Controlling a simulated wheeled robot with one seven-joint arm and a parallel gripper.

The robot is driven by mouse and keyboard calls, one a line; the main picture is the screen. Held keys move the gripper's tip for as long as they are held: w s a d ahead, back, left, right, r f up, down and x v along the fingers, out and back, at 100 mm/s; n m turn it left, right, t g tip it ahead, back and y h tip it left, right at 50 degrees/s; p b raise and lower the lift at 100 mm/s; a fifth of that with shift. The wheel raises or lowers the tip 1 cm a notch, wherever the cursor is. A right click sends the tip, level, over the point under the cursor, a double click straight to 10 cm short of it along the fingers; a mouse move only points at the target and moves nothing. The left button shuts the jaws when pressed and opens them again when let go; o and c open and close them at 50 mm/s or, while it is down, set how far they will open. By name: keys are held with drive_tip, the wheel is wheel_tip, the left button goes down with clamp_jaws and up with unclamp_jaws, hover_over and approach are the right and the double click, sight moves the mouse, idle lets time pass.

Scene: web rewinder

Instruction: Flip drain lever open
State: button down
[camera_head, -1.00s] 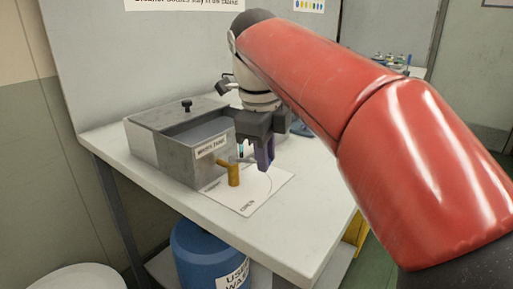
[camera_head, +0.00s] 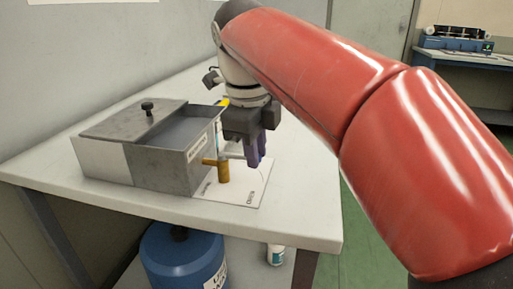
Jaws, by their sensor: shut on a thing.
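The brass drain valve (camera_head: 223,173) sticks out from the right side of the grey metal tank (camera_head: 170,168), low near the table. A thin pale drain lever (camera_head: 234,155) runs from the top of the valve toward my gripper. My gripper (camera_head: 257,163) points down just right of the valve, its purple fingers shut on the lever. The fingers hide the lever's far end, so the exact grip is hard to see. A white card (camera_head: 255,188) with printed words and a curved line lies under the valve and fingers.
The tank has a grey lid (camera_head: 132,120) with a black knob, partly covering it. The white table (camera_head: 130,205) is bare in front. A blue drum (camera_head: 180,262) and a small white bottle (camera_head: 276,255) stand below. A blue-framed machine (camera_head: 462,45) stands far right.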

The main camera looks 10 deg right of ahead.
drive_tip(key=c, duration=1.3)
unclamp_jaws()
drive_tip(key=shift+r, duration=0.1)
wheel_tip(320, 180, up, 8)
drive_tip(key=s+p, duration=0.1)
drive_tip(key=p, duration=0.1)
drive_tip(key=shift+s+a+f, duration=0.15)
drive_tip(key=shift+a+f, duration=0.1)
drive_tip(key=shift+a, duration=0.2)
